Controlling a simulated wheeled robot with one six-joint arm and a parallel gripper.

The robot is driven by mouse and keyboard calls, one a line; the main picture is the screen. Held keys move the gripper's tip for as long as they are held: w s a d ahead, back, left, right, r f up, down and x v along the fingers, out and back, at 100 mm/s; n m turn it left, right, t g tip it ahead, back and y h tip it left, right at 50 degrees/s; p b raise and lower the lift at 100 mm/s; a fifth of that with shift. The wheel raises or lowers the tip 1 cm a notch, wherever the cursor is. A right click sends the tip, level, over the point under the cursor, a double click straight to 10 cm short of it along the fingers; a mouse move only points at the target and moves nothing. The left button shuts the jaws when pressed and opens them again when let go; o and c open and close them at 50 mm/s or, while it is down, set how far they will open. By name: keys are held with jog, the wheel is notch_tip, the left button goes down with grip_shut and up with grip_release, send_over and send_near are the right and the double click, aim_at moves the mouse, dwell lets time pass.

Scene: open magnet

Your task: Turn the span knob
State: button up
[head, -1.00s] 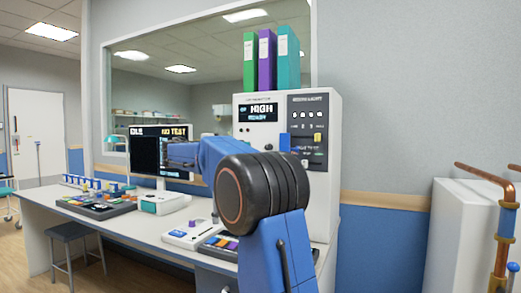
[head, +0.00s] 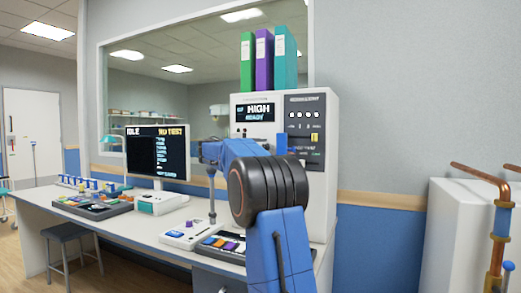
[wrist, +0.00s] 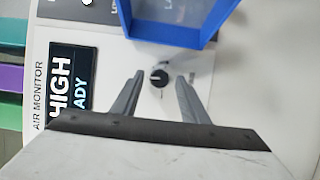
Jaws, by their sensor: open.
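The white air monitor cabinet (head: 321,205) stands on the desk, its screen (head: 259,112) reading HIGH and READY. In the wrist view the screen (wrist: 73,88) is turned sideways at the left. A small round black knob (wrist: 159,78) with a light pointer mark sits on the panel beside it; its label is too small to read. My gripper (wrist: 159,74) is open, with one finger on each side of the knob and a gap to both. I cannot tell how far the fingertips are from the panel. In the head view my arm hides the knob and gripper.
A blue open-framed part (wrist: 175,30) juts close above the knob in the wrist view. Binders (head: 264,58) stand on the cabinet. A monitor (head: 158,155) reading IDLE and NO TEST is on the desk to the left.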

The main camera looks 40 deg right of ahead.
grip_shut()
jog(key=shift+f+n, duration=0.1)
jog(key=shift+n, duration=0.3)
jog(key=shift+s+d+f+n+t+h, duration=0.2)
jog(key=shift+n+h, duration=0.35)
jog(key=shift+n, duration=0.8)
jog(key=shift+w+a+f+n+t+h, duration=0.1)
jog(key=shift+n+t+h, duration=0.35)
jog(key=shift+n, duration=0.9)
grip_release()
jog(key=shift+r, duration=0.1)
